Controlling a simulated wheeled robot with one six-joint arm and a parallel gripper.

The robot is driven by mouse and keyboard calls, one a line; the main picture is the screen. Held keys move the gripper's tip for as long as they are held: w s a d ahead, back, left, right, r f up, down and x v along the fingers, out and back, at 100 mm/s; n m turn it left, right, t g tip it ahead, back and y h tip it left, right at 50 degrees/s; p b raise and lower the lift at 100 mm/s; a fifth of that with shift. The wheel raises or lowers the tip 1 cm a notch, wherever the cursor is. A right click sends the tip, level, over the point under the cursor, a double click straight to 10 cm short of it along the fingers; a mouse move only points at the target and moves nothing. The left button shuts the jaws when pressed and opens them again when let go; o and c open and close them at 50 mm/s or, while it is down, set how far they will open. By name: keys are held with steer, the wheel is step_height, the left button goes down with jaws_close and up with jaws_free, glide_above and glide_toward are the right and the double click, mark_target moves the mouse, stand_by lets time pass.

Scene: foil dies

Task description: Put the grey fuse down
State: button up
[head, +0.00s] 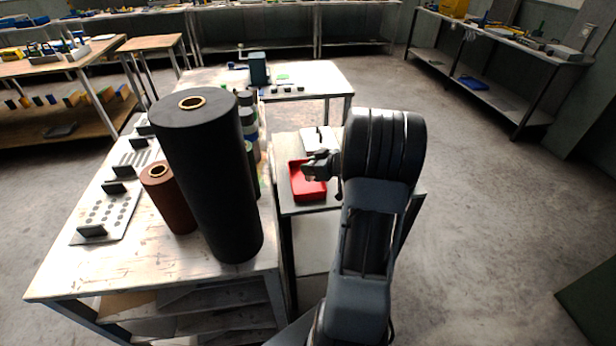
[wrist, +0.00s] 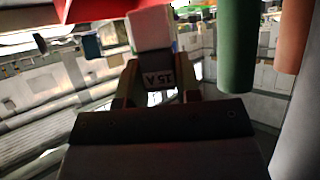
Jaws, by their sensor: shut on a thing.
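My gripper (head: 318,165) is over or beside the red tray (head: 306,190) on the small side table in the head view. Part of the red tray (wrist: 95,10) shows at the top left of the wrist view. The height of the fuse above any surface is unclear.
A tall black roll (head: 207,175) and a brown roll (head: 167,198) stand on the left bench (head: 75,270). Smaller coloured rolls (head: 248,130) stand behind them, close to the tray. A pale plate (head: 318,140) lies behind the tray. Open floor (head: 480,230) is to the right.

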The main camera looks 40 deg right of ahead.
steer(key=shift+w+a+f, duration=0.1)
steer(key=shift+w+f, duration=0.15)
steer(key=shift+f, duration=0.1)
steer(key=f, duration=0.3)
steer(key=shift+w+a+b, duration=0.1)
steer(key=shift+w+b, duration=0.2)
steer(key=shift+w, duration=0.05)
steer(key=shift+f, duration=0.35)
steer(key=shift+f, duration=0.15)
steer(key=o, duration=0.9)
steer(key=shift+s, duration=0.1)
